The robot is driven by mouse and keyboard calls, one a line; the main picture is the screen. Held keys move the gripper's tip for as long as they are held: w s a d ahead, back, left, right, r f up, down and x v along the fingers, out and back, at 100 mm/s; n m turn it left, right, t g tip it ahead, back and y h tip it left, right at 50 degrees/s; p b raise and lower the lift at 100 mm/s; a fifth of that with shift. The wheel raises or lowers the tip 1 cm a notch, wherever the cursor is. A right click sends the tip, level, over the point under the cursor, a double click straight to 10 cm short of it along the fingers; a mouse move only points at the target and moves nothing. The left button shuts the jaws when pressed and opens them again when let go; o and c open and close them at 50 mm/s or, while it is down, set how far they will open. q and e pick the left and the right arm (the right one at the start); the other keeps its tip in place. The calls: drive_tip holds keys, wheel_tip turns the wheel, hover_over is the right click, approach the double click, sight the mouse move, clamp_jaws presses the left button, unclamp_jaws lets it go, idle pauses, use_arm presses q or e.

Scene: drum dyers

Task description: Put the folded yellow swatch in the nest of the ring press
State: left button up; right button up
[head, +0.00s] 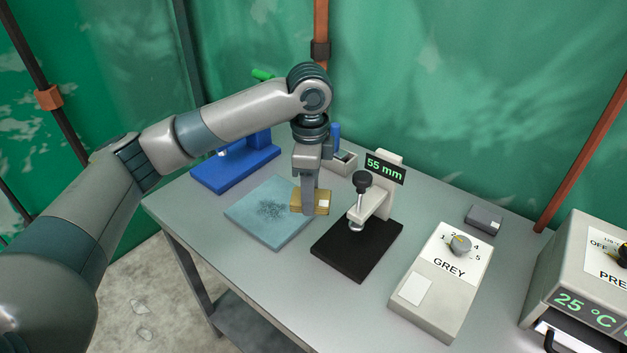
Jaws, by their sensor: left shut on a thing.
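A blue device (236,169) with a green handle stands at the back left, partly behind my arm. Which is the ring press is not labelled.
The blue-grey mat (250,213) has a dark speckled patch. A "GREY" dial box (441,281), a small dark block (484,219) and a "25 °C" machine (580,265) stand to the right. A small grey box (343,163) stands behind the swatch. The front table (290,290) is clear.

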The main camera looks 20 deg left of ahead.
use_arm(q)
drive_tip(key=s+f+n, duration=0.4)
drive_tip(key=s+n, duration=1)
drive_tip(key=n, duration=0.1)
drive_tip(key=shift+s+a+n, duration=0.15)
drive_tip(key=shift+a+n, duration=0.05)
drive_tip(key=shift+n, duration=0.1)
